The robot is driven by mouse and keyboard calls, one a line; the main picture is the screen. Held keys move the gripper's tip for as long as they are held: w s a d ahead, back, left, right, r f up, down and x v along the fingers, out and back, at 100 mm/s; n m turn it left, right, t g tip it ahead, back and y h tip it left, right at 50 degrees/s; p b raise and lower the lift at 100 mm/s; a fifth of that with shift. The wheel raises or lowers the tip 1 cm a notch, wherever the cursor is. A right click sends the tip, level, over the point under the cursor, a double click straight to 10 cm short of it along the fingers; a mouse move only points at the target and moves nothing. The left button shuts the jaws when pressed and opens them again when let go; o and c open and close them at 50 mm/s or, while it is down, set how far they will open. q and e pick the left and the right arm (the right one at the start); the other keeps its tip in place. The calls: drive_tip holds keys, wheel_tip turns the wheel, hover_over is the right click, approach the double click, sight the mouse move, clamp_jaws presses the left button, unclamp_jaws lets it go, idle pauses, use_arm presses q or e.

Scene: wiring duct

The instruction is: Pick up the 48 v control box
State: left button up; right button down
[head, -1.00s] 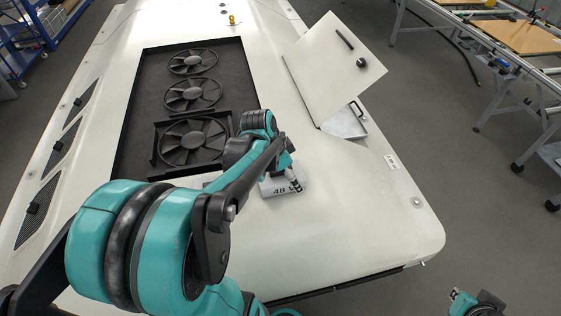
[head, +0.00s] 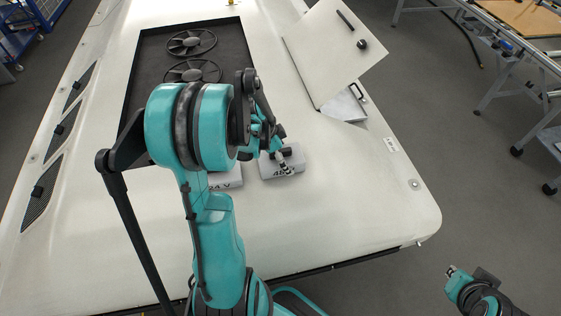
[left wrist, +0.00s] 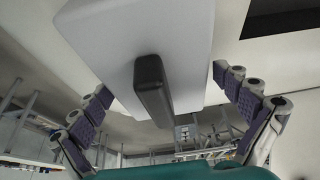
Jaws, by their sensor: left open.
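The 48 v control box (head: 270,170) is a light grey box with a dark handle and a "48 V" label, lying on the white panel. My left gripper (head: 283,157) is over it and hides part of its top. In the left wrist view the box (left wrist: 110,35) fills the top centre, with its black handle (left wrist: 152,88) between the spread, open fingers. The fingers appear apart from the handle. My right gripper (head: 455,275) is low at the right, away from the panel; its jaw opening is unclear.
A grey 24 V box (head: 226,179) sits just left of the 48 V box, partly behind my left arm. A tilted open lid (head: 330,50) stands above an opening at the right. Fans (head: 192,42) sit in a dark recess. The panel (head: 350,215) is clear at front right.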

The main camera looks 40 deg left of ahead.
use_arm(q)
drive_tip(key=c, duration=1.5)
drive_tip(key=shift+c, duration=0.2)
drive_tip(key=shift+r, duration=0.15)
